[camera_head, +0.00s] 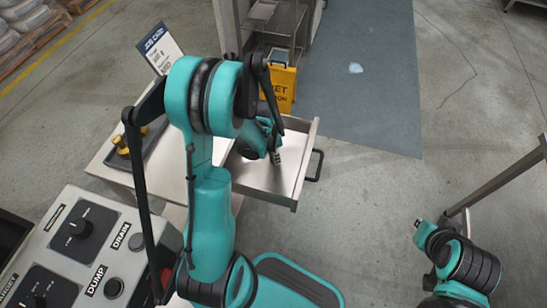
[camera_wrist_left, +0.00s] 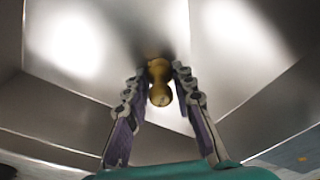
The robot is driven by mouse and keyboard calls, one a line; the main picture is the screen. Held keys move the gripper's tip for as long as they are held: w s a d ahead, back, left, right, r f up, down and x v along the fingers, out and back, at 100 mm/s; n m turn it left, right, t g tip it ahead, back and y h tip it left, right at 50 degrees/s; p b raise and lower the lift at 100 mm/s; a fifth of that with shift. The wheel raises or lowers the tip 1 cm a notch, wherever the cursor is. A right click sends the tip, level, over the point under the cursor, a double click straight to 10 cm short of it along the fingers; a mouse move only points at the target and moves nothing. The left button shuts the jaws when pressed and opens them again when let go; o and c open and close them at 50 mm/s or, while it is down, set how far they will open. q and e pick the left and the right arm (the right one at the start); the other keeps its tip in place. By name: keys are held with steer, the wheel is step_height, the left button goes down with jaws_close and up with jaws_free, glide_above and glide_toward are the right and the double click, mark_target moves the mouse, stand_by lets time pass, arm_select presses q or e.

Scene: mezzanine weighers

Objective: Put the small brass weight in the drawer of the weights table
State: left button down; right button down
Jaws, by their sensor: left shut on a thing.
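The small brass weight (camera_wrist_left: 159,82) is between the fingertips of my left gripper (camera_wrist_left: 158,70) in the left wrist view. The gripper is shut on it. In the head view my left gripper (camera_head: 276,156) reaches down into the open drawer (camera_head: 291,178) of the weights table (camera_head: 112,178); the weight there is hidden by the arm and fingers. The drawer's bare metal floor and walls surround the fingers in the left wrist view. I cannot tell whether the weight touches the drawer floor.
A dark tray (camera_head: 150,148) with brass weights (camera_head: 121,145) and an upright sign (camera_head: 160,48) stand on the table. A yellow sign (camera_head: 281,85) and a metal rack (camera_head: 275,22) are behind the drawer. A control panel (camera_head: 88,250) is at the lower left.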

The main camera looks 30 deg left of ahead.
arm_select(q)
steer(key=shift+f, duration=0.2)
steer(key=c, duration=1.3)
jaws_free()
